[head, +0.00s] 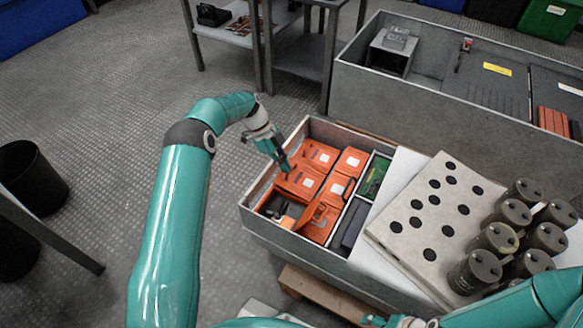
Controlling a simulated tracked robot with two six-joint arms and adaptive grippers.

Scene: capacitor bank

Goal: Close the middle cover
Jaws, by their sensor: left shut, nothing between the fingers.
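A grey box (258,228) holds several orange covers with white labels. In its left column, a far cover (318,152) lies flat and a middle cover (303,182) lies nearer; I cannot tell whether the middle one is fully down. Closer to me, an orange panel (308,213) stands tilted up beside an open compartment with dark parts (278,207). My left gripper (284,167) is shut and empty, its tips at the left part of the middle cover; contact is unclear. My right gripper (376,320) is partly cut off at the bottom edge, its fingers unclear.
A pale panel with black discs (436,208) and several dark cylinders (495,240) stand right of the box. A long grey cabinet (420,108) is behind it, a metal table (240,38) at the back.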

